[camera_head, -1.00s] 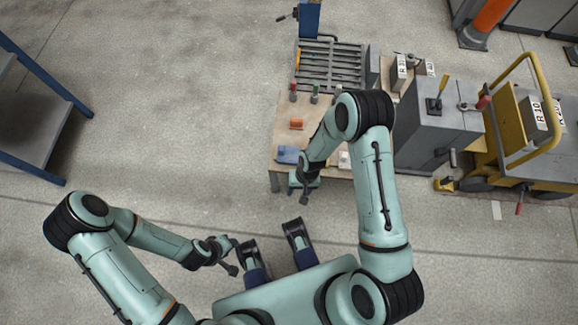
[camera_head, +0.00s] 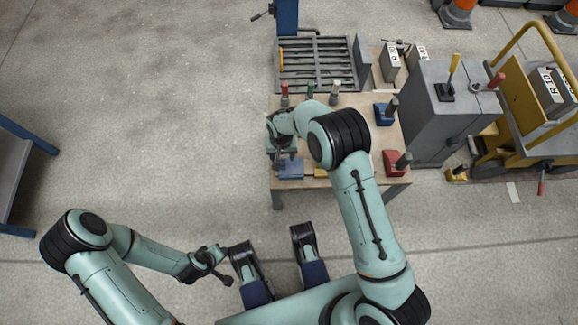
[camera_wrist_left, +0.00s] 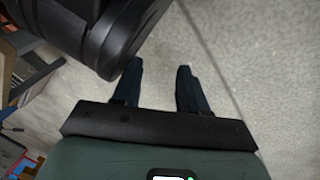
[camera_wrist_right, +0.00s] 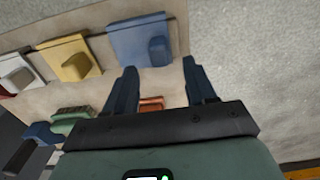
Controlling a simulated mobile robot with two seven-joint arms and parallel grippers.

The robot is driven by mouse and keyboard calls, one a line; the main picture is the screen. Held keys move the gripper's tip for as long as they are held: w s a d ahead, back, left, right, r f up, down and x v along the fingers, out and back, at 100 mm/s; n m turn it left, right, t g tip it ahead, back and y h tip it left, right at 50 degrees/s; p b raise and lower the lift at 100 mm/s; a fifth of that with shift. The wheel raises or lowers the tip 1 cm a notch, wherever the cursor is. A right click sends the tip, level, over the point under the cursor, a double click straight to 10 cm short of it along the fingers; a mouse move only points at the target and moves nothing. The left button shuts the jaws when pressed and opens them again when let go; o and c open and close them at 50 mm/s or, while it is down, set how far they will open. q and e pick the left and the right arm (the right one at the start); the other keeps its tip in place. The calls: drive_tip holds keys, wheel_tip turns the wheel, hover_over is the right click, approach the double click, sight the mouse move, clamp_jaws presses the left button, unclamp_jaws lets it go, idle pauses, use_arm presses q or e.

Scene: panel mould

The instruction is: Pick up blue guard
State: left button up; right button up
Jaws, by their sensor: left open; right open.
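The blue guard (camera_head: 291,169) is a flat blue plate with a raised block, lying at the table's front left corner. It also shows in the right wrist view (camera_wrist_right: 128,47), just beyond the fingertips. My right gripper (camera_head: 284,159) is open and empty over the table, close to the guard; its fingers also show in the right wrist view (camera_wrist_right: 160,68). I cannot tell its exact height above the guard. My left gripper (camera_head: 224,266) is open and empty, low over the floor near my base, and its fingers show in the left wrist view (camera_wrist_left: 158,68).
A yellow piece (camera_wrist_right: 77,64) lies beside the guard. A red piece (camera_head: 394,163) and another blue piece with a dark handle (camera_head: 384,113) are on the table's right. A slatted grate (camera_head: 318,64) stands behind. A grey cabinet (camera_head: 440,115) and yellow cart (camera_head: 523,110) stand right.

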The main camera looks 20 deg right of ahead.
sight(291, 166)
drive_tip(key=f, duration=0.1)
drive_tip(key=f+b, duration=0.1)
drive_tip(key=f, duration=0.1)
drive_tip(key=f+b, duration=0.1)
drive_tip(key=f, duration=0.1)
drive_tip(key=shift+s+f, duration=0.25)
use_arm(q)
drive_tip(key=shift+g, duration=0.8)
drive_tip(key=s+f, duration=0.3)
drive_tip(key=shift+s+a, duration=0.3)
drive_tip(key=shift+s, duration=0.05)
use_arm(e)
drive_tip(key=shift+r, duration=0.1)
clamp_jaws()
